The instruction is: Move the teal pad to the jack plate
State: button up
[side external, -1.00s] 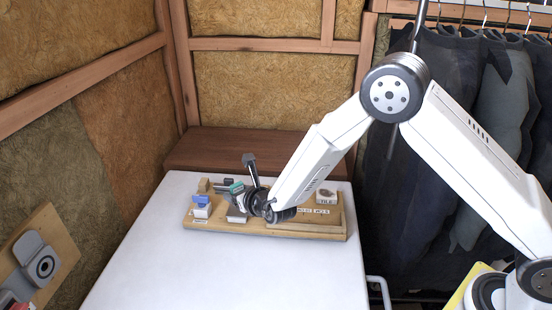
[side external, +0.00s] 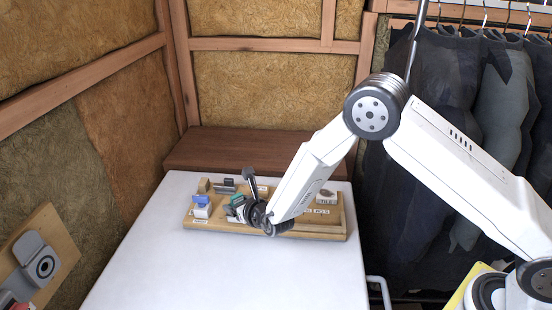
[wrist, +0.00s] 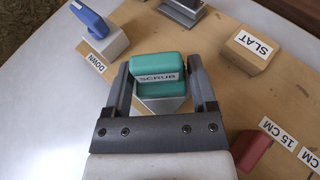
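The teal pad (wrist: 155,67) is a small rounded block with a printed label. In the wrist view it lies between the two fingers of my gripper (wrist: 160,75), which appear to touch its sides. It also shows in the side view (side external: 237,200), partly hidden by my gripper (side external: 241,206). A light grey plate-like piece (wrist: 163,106) shows just under the pad, and it may be the jack plate. I cannot tell whether the pad rests on it or hangs slightly above it.
The wooden board (side external: 310,236) lies on a white table (side external: 230,275). A blue lever on a white block (wrist: 105,38) stands left of the pad, and a wooden SLAT block (wrist: 250,48) right. A dark red piece (wrist: 253,153) and a grey slotted piece (wrist: 184,10) are nearby.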

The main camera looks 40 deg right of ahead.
jog(key=shift+o, duration=1.1)
jog(key=shift+r, duration=0.15)
jog(key=shift+s, duration=0.1)
jog(key=v, duration=1.2)
jog(key=shift+r, duration=0.1)
